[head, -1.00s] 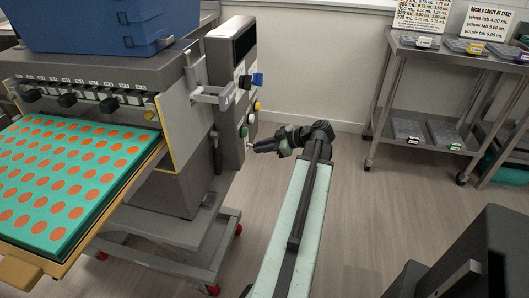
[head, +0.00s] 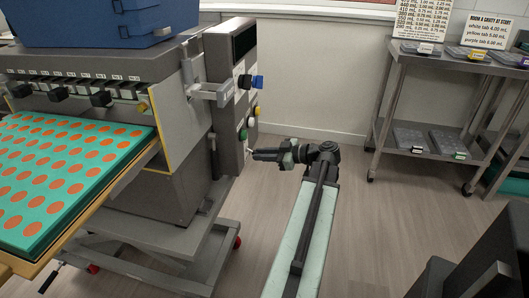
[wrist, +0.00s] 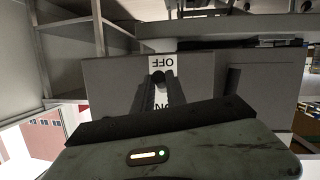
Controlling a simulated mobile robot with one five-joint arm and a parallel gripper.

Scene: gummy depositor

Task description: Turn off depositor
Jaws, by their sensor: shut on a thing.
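The depositor (head: 170,185) stands at the left in the head view, with buttons and knobs on its grey side panel (head: 232,145). My gripper (head: 254,155) reaches to the lower part of that panel from the right. In the wrist view my gripper (wrist: 158,82) is shut on a small dark switch lever (wrist: 157,76) with a round end. A white switch label (wrist: 161,63) reads OFF above the lever and ON below it, both upside down in this view. The fingers cover part of the ON lettering. The lever's exact tilt is hard to tell.
A green button (head: 243,134) and a blue knob (head: 257,81) sit on the panel above my gripper. A teal mould tray (head: 70,170) with orange cavities lies on the depositor. A metal shelf cart (head: 425,110) stands at the right. The floor between is clear.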

